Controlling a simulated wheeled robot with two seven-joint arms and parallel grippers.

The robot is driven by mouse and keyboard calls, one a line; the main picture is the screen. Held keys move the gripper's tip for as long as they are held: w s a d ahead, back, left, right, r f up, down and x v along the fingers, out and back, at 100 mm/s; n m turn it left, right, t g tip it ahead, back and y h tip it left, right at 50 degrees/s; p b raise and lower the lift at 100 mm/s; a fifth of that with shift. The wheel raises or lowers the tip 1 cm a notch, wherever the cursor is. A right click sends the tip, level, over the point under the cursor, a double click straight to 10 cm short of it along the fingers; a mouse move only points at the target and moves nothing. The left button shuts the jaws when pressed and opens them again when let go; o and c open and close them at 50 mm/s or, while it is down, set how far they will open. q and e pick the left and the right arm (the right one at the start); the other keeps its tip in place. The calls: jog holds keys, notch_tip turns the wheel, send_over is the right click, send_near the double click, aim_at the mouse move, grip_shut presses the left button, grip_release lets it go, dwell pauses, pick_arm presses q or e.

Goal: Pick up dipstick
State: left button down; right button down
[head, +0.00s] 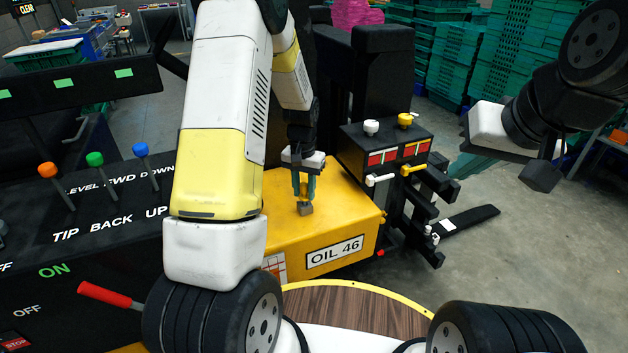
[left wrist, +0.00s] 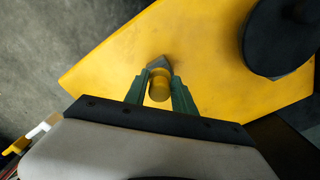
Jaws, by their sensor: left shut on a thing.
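The dipstick has a short yellow cylindrical grip (left wrist: 159,88) and stands at a grey angular fitting (left wrist: 160,63) on the yellow oil housing. In the head view the grey fitting (head: 305,209) shows just below my left gripper (head: 304,190). My left gripper points down with its green fingers on both sides of the yellow grip, shut on it. The left wrist view also shows this gripper (left wrist: 159,90) around the grip. Whether the dipstick is lifted at all is hard to tell. My right gripper (head: 500,138) is at the upper right, away from the housing; its fingers are not clear.
The yellow housing (head: 345,216) carries an "OIL 46" label. A black box with white and yellow knobs (head: 385,150) stands close to its right. A black control panel with coloured levers (head: 90,190) is at left. Green crates (head: 450,50) are stacked behind; floor at right is mostly clear.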

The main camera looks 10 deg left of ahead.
pick_arm(q)
notch_tip(320, 180, up, 16)
jog(key=shift+f, duration=0.25)
jog(key=shift+r, duration=0.1)
dwell(0.5)
